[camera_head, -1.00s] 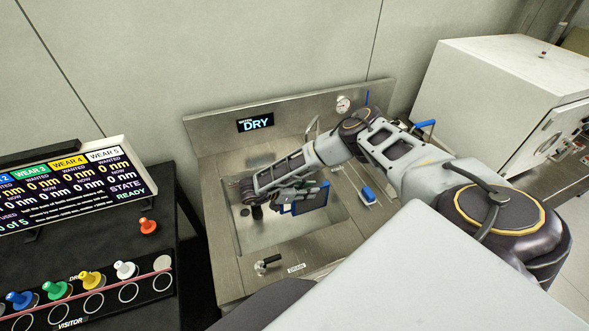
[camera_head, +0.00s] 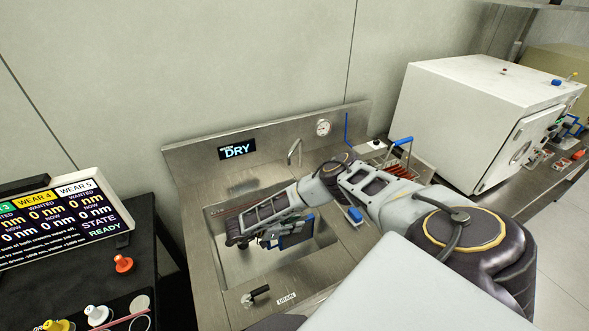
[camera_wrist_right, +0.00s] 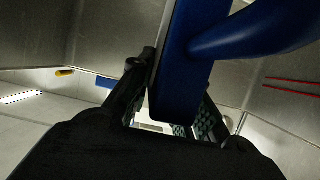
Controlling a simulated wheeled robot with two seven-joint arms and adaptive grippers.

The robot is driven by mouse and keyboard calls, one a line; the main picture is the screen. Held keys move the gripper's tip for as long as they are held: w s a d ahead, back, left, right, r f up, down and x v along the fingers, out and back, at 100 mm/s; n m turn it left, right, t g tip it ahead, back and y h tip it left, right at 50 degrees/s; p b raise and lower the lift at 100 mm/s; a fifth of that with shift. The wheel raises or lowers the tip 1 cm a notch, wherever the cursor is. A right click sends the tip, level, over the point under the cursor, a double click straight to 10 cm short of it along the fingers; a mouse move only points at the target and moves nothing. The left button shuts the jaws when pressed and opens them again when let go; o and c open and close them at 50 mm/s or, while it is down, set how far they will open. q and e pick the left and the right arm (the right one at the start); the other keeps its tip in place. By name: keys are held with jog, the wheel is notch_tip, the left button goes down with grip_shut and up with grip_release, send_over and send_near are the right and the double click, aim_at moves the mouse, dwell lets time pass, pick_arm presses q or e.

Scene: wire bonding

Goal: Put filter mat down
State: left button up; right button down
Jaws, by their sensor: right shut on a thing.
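The filter mat, a dark panel with a blue frame (camera_head: 297,232), is held over the right part of the steel sink (camera_head: 222,268). My right gripper (camera_head: 272,238) is shut on it. In the right wrist view the blue frame (camera_wrist_right: 185,72) stands between the fingers (camera_wrist_right: 180,112), with a thick blue handle (camera_wrist_right: 240,30) running off to the upper right. The sink walls surround it there. The mat's lower edge and any contact with the sink floor cannot be made out. My left gripper is out of view.
A display reading DRY (camera_head: 237,149) and a tap (camera_head: 295,151) stand behind the sink. A drain lever (camera_head: 256,294) is at the front rim and a small blue-topped item (camera_head: 355,214) at the right. A white oven-like box (camera_head: 470,120) is farther right, a pegged board (camera_head: 100,315) at left.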

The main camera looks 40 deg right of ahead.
jog(key=shift+f, duration=0.1)
jog(key=shift+f+b, duration=0.85)
jog(key=shift+f, duration=1.15)
jog(key=c, duration=1.3)
grip_release()
jog(key=shift+f, duration=0.1)
jog(key=shift+w+a+r, duration=0.2)
jog(key=shift+a+r, duration=0.2)
jog(key=shift+a, duration=0.2)
jog(key=shift+p+v, duration=0.7)
jog(key=shift+v, duration=4.65)
jog(key=shift+s, duration=0.1)
